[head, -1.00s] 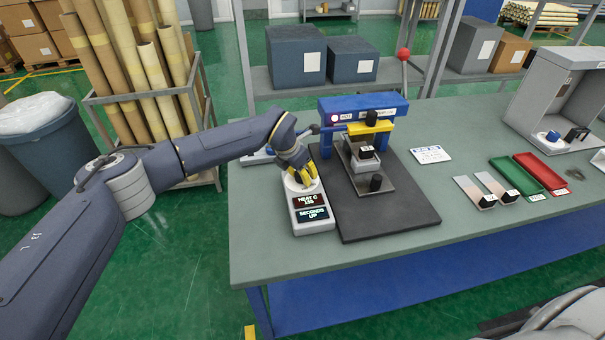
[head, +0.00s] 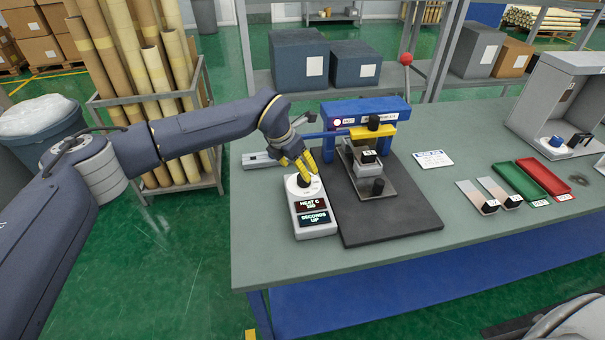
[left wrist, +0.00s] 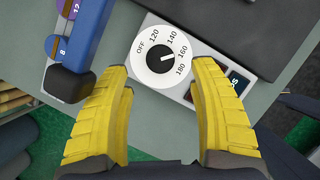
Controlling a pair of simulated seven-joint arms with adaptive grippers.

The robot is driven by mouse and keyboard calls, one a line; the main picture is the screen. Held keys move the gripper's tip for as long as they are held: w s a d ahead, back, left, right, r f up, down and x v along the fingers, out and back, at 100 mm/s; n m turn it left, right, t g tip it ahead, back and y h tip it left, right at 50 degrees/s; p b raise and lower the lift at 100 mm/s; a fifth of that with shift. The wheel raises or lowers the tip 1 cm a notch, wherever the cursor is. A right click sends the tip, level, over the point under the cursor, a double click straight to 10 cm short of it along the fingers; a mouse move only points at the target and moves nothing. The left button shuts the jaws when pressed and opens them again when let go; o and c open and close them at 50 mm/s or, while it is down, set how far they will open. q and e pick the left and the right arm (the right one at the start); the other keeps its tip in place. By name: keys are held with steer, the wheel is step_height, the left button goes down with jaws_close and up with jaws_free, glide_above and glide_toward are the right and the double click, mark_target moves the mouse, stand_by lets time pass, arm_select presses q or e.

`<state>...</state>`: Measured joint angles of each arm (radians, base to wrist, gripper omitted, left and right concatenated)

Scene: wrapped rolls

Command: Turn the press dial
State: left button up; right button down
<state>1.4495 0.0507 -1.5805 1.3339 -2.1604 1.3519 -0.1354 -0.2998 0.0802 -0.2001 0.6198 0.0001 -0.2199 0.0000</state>
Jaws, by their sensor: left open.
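The press dial is a black knob on a white round face, seen in the left wrist view (left wrist: 160,57) and on the control box in the head view (head: 303,181). Its face reads OFF, 120, 140, 160 and 180, and the knob's pale mark points toward 160. The white control box (head: 312,218) shows HEAT C and SECONDS UP on its displays; the smaller digits are hard to read. My left gripper (left wrist: 160,105) is open, its yellow fingers apart on the near side of the dial, not around the knob. My right gripper is not in view.
The blue press (head: 365,112) with its handle stands beside the box on a dark mat (head: 400,218). A blue lever end (left wrist: 75,85) lies close to the left finger. Green (head: 520,182) and red trays sit farther right, with open table in front.

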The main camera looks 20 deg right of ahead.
arm_select(q)
steer(key=shift+v, duration=2.5)
